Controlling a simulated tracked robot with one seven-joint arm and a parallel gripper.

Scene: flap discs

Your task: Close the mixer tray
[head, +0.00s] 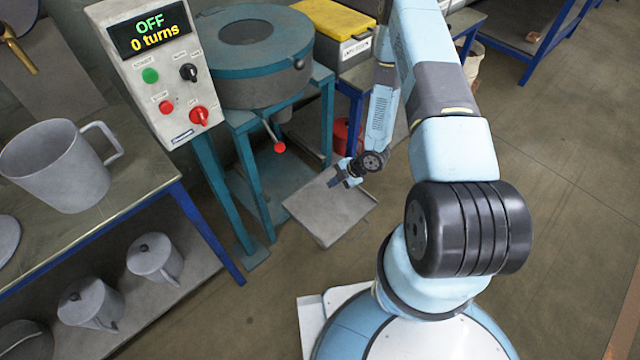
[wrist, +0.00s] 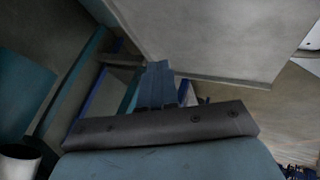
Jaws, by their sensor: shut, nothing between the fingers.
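The mixer (head: 262,88) is a grey drum with a teal top on a teal stand. Its grey tray (head: 322,222) sticks out low in front of the stand, tilted in the picture. My gripper (head: 342,178) is shut and empty, and in the head view it overlaps the tray's upper right part. In the wrist view the blue fingers (wrist: 160,88) are together beside the large pale tray surface (wrist: 225,40). I cannot tell whether they touch it. Part of the tray is hidden behind my gripper.
A control panel (head: 160,85) reads "OFF 0 turns". A lever with a red knob (head: 279,147) hangs below the drum. A bench with a grey mug (head: 58,165) stands at left, with lidded pots beneath. A yellow-lidded box (head: 333,18) is behind. Floor at right is clear.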

